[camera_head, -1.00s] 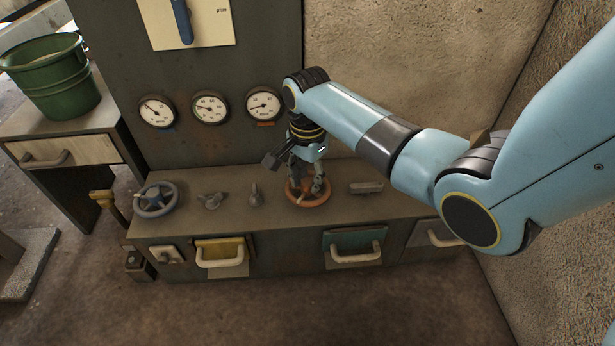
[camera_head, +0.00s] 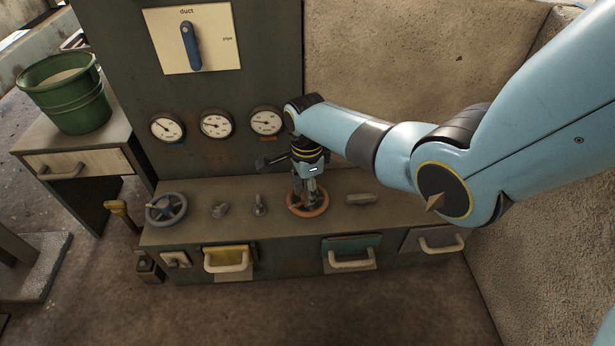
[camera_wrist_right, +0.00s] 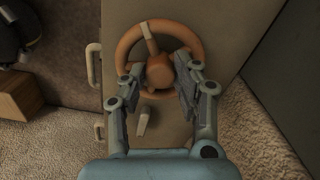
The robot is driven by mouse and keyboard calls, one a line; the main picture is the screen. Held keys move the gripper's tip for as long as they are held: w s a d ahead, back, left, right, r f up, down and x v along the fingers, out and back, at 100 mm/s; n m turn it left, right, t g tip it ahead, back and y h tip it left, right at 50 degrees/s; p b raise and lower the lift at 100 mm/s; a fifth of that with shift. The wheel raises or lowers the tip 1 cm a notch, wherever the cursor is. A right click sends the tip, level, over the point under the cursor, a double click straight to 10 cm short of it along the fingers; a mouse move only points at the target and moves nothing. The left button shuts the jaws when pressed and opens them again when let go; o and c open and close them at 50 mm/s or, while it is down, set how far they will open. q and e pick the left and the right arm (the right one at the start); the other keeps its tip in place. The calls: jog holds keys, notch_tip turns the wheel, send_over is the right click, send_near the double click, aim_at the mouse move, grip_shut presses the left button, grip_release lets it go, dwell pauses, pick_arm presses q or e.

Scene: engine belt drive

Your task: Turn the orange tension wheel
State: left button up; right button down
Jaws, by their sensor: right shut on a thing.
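The orange tension wheel (camera_head: 322,209) lies flat on the bench top below the gauges. It also shows in the right wrist view (camera_wrist_right: 133,37), with a round hub and a pale mark on one spoke. My right gripper (camera_head: 308,200) points down at the wheel from above. In the right wrist view its two fingers (camera_wrist_right: 156,84) stand on either side of the hub area, shut on the wheel. The exact contact spots are partly hidden by the fingers. My left gripper is not in view.
A grey wheel (camera_head: 166,208), small levers (camera_head: 259,205) and a pale block (camera_head: 361,199) sit along the bench (camera_head: 240,222). Three gauges (camera_head: 216,124) and a blue-handled switch panel (camera_head: 192,46) are on the board behind. A green bucket (camera_head: 66,95) stands on the left table.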

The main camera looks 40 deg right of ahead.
jog(key=m+p, duration=0.2)
jog(key=m, duration=0.2)
jog(key=shift+r+m, duration=0.1)
jog(key=shift+m, duration=0.2)
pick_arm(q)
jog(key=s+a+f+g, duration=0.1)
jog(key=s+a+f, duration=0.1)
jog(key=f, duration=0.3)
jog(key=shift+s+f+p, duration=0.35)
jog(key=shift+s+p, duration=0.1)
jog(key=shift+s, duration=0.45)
pick_arm(e)
jog(key=shift+m, duration=1.6)
jog(key=c, duration=1)
grip_release()
notch_tip(320, 180, up, 12)
jog(key=shift+f, duration=0.1)
